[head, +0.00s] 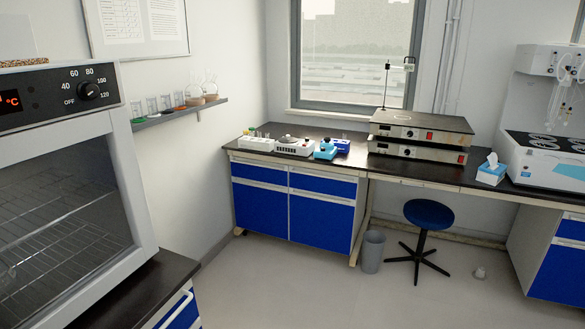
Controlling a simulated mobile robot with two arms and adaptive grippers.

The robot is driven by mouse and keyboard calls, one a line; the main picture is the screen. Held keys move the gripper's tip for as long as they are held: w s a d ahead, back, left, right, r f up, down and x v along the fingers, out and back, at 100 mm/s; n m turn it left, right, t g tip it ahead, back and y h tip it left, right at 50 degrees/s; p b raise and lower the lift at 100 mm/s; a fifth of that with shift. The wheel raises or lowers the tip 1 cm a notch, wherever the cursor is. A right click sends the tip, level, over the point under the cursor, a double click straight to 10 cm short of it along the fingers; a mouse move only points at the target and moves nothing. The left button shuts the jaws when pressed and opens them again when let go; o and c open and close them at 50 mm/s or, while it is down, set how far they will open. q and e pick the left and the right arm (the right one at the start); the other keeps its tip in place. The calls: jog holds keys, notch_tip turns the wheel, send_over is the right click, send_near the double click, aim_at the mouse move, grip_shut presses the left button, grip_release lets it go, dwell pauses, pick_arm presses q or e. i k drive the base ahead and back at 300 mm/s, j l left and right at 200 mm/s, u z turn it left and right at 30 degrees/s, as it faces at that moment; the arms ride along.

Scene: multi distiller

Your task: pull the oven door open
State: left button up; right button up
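The oven (60,75) stands at the left edge in the head view, partly cut off. Its front panel has a dial (89,90) and a lit red display (10,100). The oven door (138,195) has a light grey frame around a dark glass pane, with wire racks visible behind it. The door looks shut. No door handle shows in this view. Neither of my grippers is in view.
The oven stands on a dark counter (125,290) at lower left. A stool (429,214) and a bin (371,251) stand by the far bench. A small shelf (180,113) with glassware juts from the left wall. The floor in the middle is clear.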

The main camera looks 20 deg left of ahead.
aim_at(76, 221)
jog(key=i+l+u, duration=0.15)
jog(key=u, duration=0.3)
jog(key=l+u, duration=0.3)
jog(key=u, duration=0.15)
jog(key=i+l+u, duration=0.1)
jog(key=l+u, duration=0.25)
jog(key=u, duration=0.15)
